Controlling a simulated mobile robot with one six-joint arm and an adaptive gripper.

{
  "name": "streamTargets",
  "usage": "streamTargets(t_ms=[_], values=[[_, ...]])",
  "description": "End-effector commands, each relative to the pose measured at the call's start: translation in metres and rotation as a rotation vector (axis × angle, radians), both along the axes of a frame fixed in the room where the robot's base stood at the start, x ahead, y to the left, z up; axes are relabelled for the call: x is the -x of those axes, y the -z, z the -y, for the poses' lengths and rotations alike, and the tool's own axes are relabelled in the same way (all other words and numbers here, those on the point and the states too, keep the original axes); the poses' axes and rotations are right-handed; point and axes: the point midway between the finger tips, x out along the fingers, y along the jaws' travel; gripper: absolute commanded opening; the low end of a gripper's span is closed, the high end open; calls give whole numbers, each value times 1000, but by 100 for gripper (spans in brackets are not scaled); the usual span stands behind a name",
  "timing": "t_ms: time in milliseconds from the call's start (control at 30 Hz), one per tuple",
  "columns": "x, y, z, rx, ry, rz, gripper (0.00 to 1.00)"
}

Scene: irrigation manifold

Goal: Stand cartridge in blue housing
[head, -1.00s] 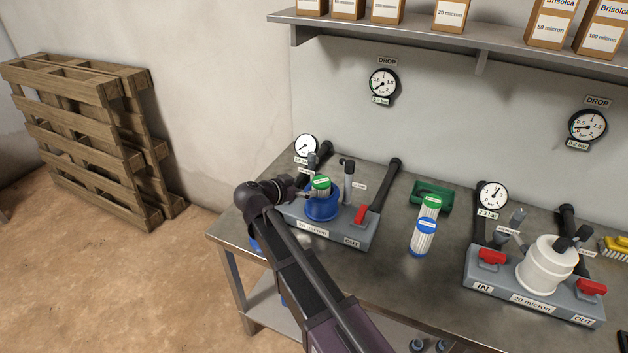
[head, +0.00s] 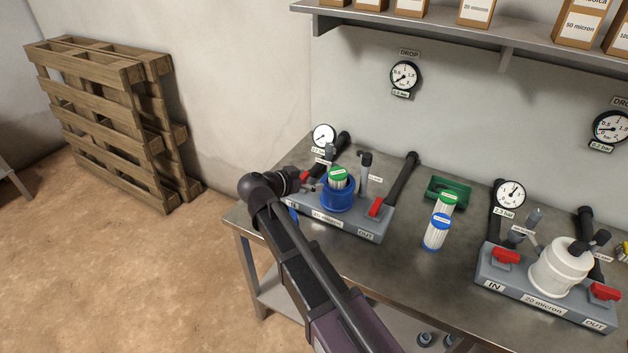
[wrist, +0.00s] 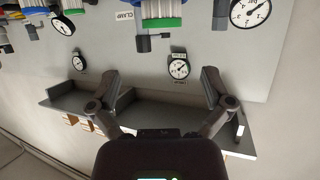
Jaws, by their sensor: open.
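The blue housing (head: 337,197) stands on the grey manifold block at the left of the bench. A white pleated cartridge with a green cap (head: 338,178) stands upright in its open top, its upper part showing above the rim. How deep it sits is hidden. My gripper (head: 312,186) is just left of the cartridge in the head view, at about cap height. In the wrist view my gripper (wrist: 157,72) is open with its fingers spread wide. The green cap also shows there (wrist: 160,22), at the top between the fingers; I see no finger touching it.
Two cartridges, one green-capped (head: 445,203) and one blue-capped (head: 436,232), stand by a green tray (head: 450,185). A red valve handle (head: 376,207) and upright pipes stand close to the housing. A second manifold (head: 545,290) with a white housing (head: 561,266) is at right.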

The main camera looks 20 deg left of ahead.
Motion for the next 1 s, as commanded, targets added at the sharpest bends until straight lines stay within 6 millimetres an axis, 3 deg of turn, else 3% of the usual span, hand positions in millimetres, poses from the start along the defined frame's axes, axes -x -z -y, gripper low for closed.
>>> streamTargets(t_ms=[333,533,667,1000], values=[[-1,0,2,2,1,-3,100],[-8,7,25,19,21,-52,100],[-18,16,58,42,44,-127,100],[-36,49,176,94,89,-425,100]])
